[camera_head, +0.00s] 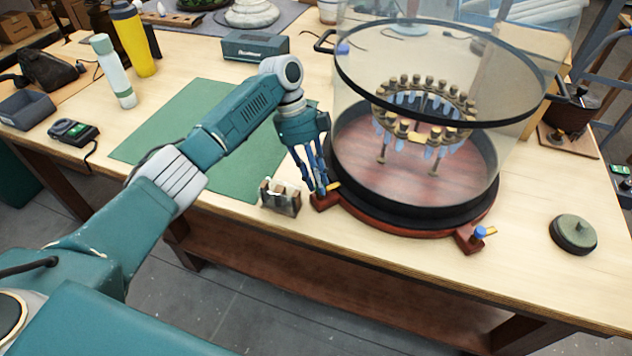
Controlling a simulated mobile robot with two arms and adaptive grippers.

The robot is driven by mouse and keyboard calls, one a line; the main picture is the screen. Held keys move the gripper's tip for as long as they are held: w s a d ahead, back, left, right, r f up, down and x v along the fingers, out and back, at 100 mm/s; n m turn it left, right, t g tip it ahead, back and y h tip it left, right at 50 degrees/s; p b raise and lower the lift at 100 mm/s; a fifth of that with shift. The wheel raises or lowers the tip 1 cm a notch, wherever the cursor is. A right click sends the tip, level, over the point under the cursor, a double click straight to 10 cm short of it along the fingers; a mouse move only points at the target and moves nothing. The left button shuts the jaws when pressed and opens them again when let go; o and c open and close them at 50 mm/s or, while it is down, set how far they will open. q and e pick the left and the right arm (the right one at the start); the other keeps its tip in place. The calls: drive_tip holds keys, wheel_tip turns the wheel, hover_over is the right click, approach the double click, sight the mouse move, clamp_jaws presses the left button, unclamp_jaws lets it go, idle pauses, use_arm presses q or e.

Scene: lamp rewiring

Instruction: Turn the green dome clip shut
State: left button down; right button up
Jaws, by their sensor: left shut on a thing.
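The glass dome (350,130) stands upright on a round red-brown wooden base (400,222), with black rings around it. My left gripper (321,191) points down at the base's front-left foot. It is shut on the clip there, and its fingers hide most of it. Only a yellow clip lever (334,187) shows beside the fingertips; I cannot make out a green part. Another blue knob (343,48) shows at the back left. My right gripper is not in view.
A small holder (280,197) stands close to the left of my gripper. A green mat (232,172) lies behind my arm. A dark green round lid (573,235) lies at the right. Bottles (133,40) stand at the back left. The front-right tabletop is mostly clear.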

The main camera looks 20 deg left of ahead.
use_arm(q)
drive_tip(key=shift+w+d+r, duration=0.15)
drive_tip(key=shift+d+r, duration=0.15)
drive_tip(key=shift+d, duration=0.05)
drive_tip(key=c, duration=1.6)
unclamp_jaws()
drive_tip(key=shift+d, duration=0.15)
drive_tip(key=shift+f, duration=0.1)
drive_tip(key=shift+a+f, duration=0.15)
drive_tip(key=shift+a, duration=0.05)
drive_tip(key=shift+a, duration=0.1)
drive_tip(key=v, duration=1.2)
